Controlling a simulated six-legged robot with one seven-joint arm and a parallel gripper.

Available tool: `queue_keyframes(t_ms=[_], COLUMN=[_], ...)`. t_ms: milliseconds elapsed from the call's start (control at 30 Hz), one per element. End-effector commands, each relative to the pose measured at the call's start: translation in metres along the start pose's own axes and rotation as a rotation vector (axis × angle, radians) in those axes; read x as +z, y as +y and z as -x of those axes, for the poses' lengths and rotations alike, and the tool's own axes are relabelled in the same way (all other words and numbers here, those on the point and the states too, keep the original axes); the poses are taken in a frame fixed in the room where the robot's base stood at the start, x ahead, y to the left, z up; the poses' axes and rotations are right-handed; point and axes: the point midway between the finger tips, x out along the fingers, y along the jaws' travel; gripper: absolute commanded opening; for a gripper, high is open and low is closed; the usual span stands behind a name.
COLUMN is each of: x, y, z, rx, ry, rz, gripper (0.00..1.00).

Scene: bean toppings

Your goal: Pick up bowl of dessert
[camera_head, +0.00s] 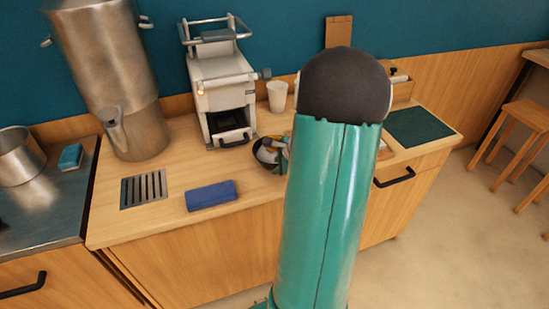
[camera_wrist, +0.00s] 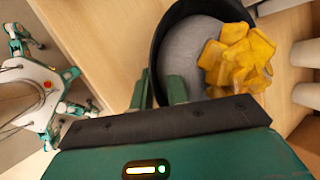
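The bowl of dessert (camera_head: 260,158) is a dark round bowl on the wooden counter, in front of the white machine and partly hidden by my arm in the head view. In the wrist view the bowl (camera_wrist: 156,62) shows close up, with a smooth grey filling and yellow chunks on its right side. My gripper (camera_wrist: 160,92) is at the bowl's near left rim. One green finger is outside the dark wall and the other is inside, so they straddle the rim. I cannot tell whether they press on it.
The white machine (camera_head: 222,85) and a white cup (camera_head: 277,96) stand behind the bowl. A blue cloth (camera_head: 211,195) and a drain grate (camera_head: 144,189) lie to the left. A dark green mat (camera_head: 420,127) lies at the right. White cups (camera_wrist: 306,53) border the bowl's right in the wrist view.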

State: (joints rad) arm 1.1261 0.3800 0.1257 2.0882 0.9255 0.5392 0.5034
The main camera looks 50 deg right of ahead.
Motion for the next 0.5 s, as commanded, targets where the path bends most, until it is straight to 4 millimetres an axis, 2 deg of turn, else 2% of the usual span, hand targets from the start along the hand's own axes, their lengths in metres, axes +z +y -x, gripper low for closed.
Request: queue_keyframes(t_ms=[100, 300, 400, 500], x=[0.0004, 0.0005, 0.0005, 0.0005], y=[-0.0002, -0.0003, -0.0003, -0.0002], z=[-0.0082, -0.0085, -0.0084, -0.0083], rx=[-0.001, -0.001, -0.001, -0.001], ry=[0.001, 0.001, 0.001, 0.001], rz=[0.001, 0.001, 0.001, 0.001], gripper=[0.16, 0.16, 0.00, 0.00])
